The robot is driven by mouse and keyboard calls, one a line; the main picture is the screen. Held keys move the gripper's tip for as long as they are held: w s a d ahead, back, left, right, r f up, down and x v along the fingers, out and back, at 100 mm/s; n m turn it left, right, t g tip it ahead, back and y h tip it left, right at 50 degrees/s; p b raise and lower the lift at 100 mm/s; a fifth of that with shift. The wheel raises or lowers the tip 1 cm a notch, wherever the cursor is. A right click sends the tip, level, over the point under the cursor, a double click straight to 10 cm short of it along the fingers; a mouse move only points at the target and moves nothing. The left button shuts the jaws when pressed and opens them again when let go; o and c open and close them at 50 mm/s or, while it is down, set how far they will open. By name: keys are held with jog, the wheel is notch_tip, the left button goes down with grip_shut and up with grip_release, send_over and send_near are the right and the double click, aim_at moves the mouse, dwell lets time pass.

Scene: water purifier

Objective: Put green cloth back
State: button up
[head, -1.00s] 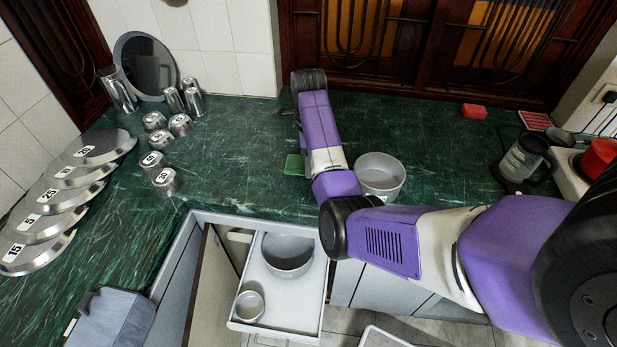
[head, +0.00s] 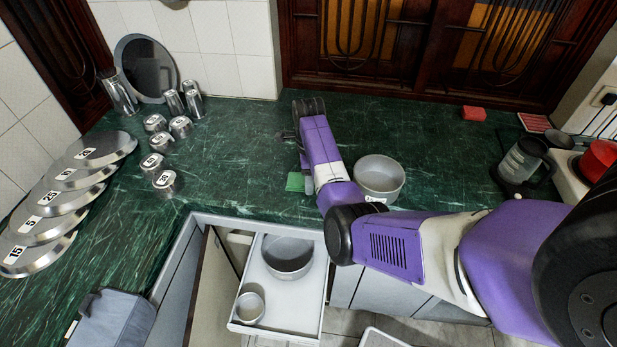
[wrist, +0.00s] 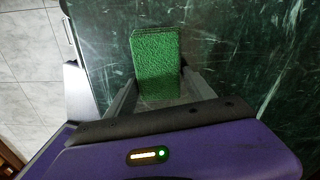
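The green cloth (head: 295,182) shows in the head view at the left of my wrist, over the green counter near its front edge. It is a small, block-like, rough-textured piece, and it also shows in the wrist view (wrist: 156,58). My gripper (wrist: 158,80) has one finger on each side of the cloth's near end, and the cloth sticks out beyond the fingertips. The gripper appears shut on it. I cannot tell how high the cloth is above the counter.
A grey round pot (head: 380,178) stands just right of my wrist. An open drawer (head: 262,312) below the counter holds two pots. Metal canisters (head: 165,182) and numbered lids (head: 48,228) are on the left. A red sponge (head: 474,113) lies at the back right. The counter behind my gripper is clear.

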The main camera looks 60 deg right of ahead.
jog(key=o, duration=0.5)
notch_tip(320, 180, up, 12)
jog(key=shift+r, duration=0.15)
dwell(0.8)
